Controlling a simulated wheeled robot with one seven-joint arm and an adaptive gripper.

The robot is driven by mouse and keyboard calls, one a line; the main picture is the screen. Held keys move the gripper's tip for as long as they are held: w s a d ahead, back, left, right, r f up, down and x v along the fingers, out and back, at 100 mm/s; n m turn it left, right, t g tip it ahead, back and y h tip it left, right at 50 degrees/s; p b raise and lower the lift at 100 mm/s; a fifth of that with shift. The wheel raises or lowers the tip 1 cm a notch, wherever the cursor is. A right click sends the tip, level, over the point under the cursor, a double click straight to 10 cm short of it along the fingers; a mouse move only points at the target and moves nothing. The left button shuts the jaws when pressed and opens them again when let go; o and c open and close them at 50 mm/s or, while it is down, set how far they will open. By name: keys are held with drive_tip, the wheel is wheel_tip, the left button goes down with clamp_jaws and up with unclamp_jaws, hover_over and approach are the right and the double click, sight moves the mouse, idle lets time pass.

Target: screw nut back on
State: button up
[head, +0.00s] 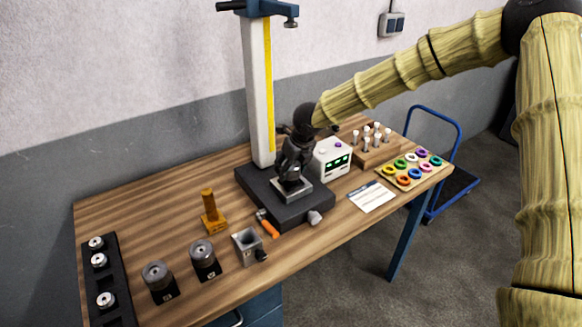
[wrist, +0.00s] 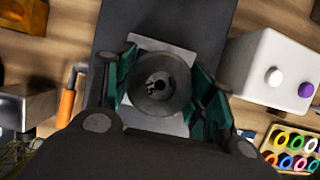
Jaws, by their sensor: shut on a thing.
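My gripper (head: 291,178) is low over a square grey metal block (head: 293,189) on the dark base of the tall stand. In the wrist view its teal finger pads close on both sides of a round grey metal piece (wrist: 160,92) with a dark hole in its middle, seemingly the nut. The grey block (wrist: 150,42) shows behind that piece. The fingers hide the held piece in the head view. I cannot tell whether it is on a thread or touches the block.
The stand's white column (head: 257,95) rises close behind my gripper. A white instrument box (head: 333,160) is close on the right. An orange-handled tool (head: 267,226) lies by the base's front left. An amber post (head: 209,212) and two knurled cylinders (head: 204,256) (head: 158,277) stand left.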

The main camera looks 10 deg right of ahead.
drive_tip(key=shift+f+b, duration=0.15)
drive_tip(key=shift+b, duration=0.4)
drive_tip(key=m+h+b, duration=0.1)
drive_tip(key=m+b, duration=0.1)
drive_tip(key=b, duration=0.1)
drive_tip(key=shift+m, duration=0.3)
drive_tip(key=m+h+b, duration=0.2)
drive_tip(key=m+b, duration=0.2)
drive_tip(key=shift+m, duration=0.3)
drive_tip(key=shift+r+m+h+b, duration=0.25)
drive_tip(key=shift+m+b, duration=0.35)
drive_tip(key=shift+m, duration=0.4)
drive_tip(key=shift+f, duration=0.1)
drive_tip(key=m+h+b, duration=0.1)
drive_tip(key=m, duration=0.1)
drive_tip(key=shift+f+m+g, duration=0.1)
drive_tip(key=shift+m+g, duration=0.3)
drive_tip(key=m, duration=0.2)
drive_tip(key=m+g+h, duration=0.1)
drive_tip(key=m, duration=0.1)
drive_tip(key=shift+m+g+b, duration=0.3)
drive_tip(key=shift+b, duration=0.1)
drive_tip(key=shift+m+g+h, duration=0.25)
drive_tip(key=shift+m+g, duration=0.05)
drive_tip(key=shift+m, duration=0.6)
